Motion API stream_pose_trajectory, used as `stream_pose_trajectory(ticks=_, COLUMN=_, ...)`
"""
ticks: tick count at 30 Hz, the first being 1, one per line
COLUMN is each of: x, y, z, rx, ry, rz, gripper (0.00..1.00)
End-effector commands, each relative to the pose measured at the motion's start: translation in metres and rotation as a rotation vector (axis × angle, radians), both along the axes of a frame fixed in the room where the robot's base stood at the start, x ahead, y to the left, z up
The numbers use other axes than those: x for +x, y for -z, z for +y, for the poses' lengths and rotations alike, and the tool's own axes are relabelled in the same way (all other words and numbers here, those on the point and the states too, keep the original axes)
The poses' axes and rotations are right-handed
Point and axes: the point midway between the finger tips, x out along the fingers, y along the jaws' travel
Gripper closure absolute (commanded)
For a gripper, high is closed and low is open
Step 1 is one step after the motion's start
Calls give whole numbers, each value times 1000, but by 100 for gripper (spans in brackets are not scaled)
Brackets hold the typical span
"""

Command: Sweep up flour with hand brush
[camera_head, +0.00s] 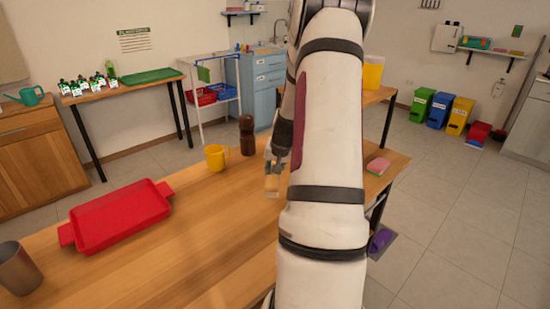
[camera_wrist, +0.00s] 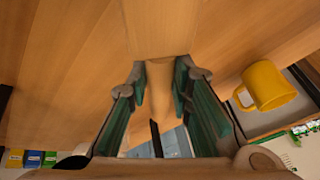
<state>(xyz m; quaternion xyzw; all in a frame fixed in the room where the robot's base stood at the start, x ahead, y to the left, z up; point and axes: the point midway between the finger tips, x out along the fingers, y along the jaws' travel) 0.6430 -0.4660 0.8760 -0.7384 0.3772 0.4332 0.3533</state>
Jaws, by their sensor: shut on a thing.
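My gripper (camera_head: 277,160) is shut on the hand brush (camera_head: 272,186), above the wooden table right of the yellow mug. In the wrist view the fingers (camera_wrist: 161,80) close around the brush's narrow pale wooden handle (camera_wrist: 160,78). The brush's broad wooden block (camera_wrist: 158,28) extends beyond the fingertips. Its bristles are hidden in the wrist view and too small to make out in the head view. I see no flour in either view; my arm hides part of the table.
On the wooden table (camera_head: 190,245) stand a red tray (camera_head: 122,215), a metal cup (camera_head: 17,268), a yellow mug (camera_head: 216,157) and a brown pepper mill (camera_head: 247,135). A pink and green sponge (camera_head: 378,166) lies at the right end. A purple object (camera_head: 381,240) is on the floor.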

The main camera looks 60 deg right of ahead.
Motion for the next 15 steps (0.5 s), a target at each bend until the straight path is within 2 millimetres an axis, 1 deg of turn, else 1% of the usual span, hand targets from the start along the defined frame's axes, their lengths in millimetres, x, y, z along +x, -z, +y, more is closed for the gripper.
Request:
stream_pose_trajectory(ticks=1, x=0, y=-7, z=0, rx=-1, ry=-2, rz=-1, gripper=100)
stream_pose_trajectory(ticks=9, x=2, y=-30, z=2, rx=-2, ry=-6, rz=-1, gripper=100)
stream_pose_trajectory(ticks=15, x=3, y=-32, z=3, rx=-1, ry=-5, rz=0, gripper=100)
